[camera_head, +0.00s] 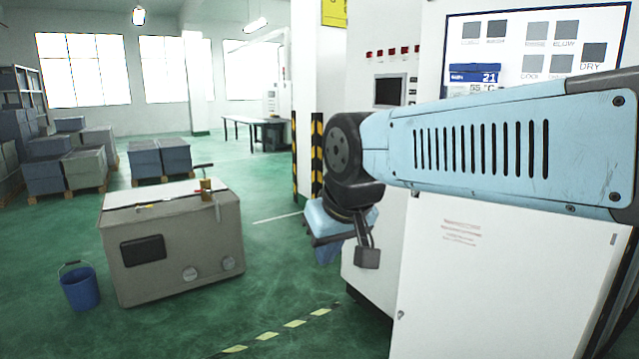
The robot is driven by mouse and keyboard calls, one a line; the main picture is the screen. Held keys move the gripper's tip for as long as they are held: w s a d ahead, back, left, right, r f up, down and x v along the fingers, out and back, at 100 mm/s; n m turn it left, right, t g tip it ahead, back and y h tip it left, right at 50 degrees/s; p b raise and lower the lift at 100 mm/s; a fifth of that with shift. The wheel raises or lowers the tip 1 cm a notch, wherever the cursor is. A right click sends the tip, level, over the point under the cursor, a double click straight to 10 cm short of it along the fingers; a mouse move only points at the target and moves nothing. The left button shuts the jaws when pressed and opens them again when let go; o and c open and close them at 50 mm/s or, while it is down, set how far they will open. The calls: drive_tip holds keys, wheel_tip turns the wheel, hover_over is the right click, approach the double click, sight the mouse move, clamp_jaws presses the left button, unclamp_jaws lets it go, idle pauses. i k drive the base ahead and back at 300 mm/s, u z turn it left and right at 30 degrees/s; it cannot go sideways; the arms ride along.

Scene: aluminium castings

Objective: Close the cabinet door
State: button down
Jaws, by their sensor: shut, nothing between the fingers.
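The white cabinet door (505,275) fills the lower right, with small faint red print near its upper left. It appears to stand out from the white cabinet body (376,245), whose lower part shows to its left. The opening angle is hard to judge. My light-blue arm crosses in front of the cabinet and hides the door's top edge. My gripper (367,257) hangs below the dark wrist, left of the door's left edge, in front of the cabinet body. Its fingers look closed and empty. I cannot tell whether it touches anything.
A grey chest (170,245) with small items on top stands on the green floor at left, a blue bucket (80,287) beside it. A striped post (316,150) stands behind my wrist. Stacked grey bins (85,165) are far left. Floor between chest and cabinet is clear.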

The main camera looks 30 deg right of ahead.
sight(478, 280)
drive_tip(key=u, duration=0.4)
drive_tip(key=i, duration=0.1)
drive_tip(key=z, duration=3)
drive_tip(key=k, duration=0.8)
drive_tip(key=u, duration=0.95)
drive_tip(key=i, duration=0.95)
drive_tip(key=u, duration=0.1)
